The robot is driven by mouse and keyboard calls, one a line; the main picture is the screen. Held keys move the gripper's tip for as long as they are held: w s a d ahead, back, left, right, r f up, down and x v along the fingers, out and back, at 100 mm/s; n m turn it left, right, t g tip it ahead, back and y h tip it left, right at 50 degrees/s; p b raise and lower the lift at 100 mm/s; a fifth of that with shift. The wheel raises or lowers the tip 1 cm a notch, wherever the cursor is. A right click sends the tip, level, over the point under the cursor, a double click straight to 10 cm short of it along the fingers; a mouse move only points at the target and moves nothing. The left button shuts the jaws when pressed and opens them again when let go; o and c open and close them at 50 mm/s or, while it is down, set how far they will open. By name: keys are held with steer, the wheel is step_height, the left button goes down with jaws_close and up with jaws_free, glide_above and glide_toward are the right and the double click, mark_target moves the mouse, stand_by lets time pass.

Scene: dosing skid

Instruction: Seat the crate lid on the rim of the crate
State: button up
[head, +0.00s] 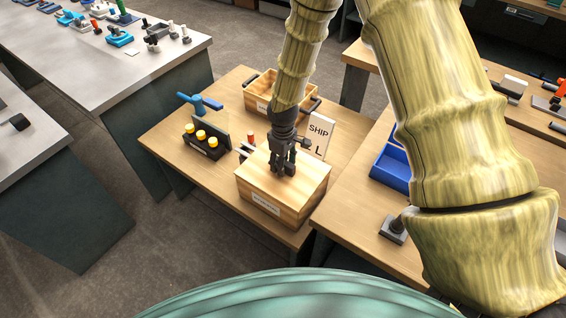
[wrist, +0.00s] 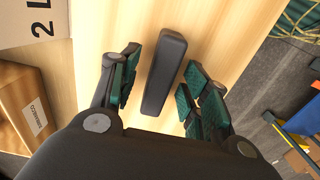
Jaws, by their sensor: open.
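The wooden crate (head: 285,205) stands on the front of a wooden table, with a white label on its front face. The pale wooden lid (head: 258,172) lies over its top and covers the opening; I cannot tell whether it is flush all round. The lid's dark bar handle (wrist: 164,72) shows in the wrist view, on the lid's wood (wrist: 225,40). My gripper (head: 284,172) points down over the lid. It is open, with one finger pair on each side of the handle and gaps visible in the wrist view (wrist: 158,88). The handle is mostly hidden by my fingers in the head view.
A white SHIP sign (head: 319,134) stands close behind the crate. An open wooden crate with dark handles (head: 260,88) sits further back. A black rack with yellow-capped bottles (head: 204,143) and a blue valve (head: 199,104) stand left. A blue tray (head: 388,165) lies on the right table.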

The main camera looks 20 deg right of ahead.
step_height(320, 180, up, 12)
steer(key=shift+f, duration=0.2)
stand_by(0.4)
stand_by(0.4)
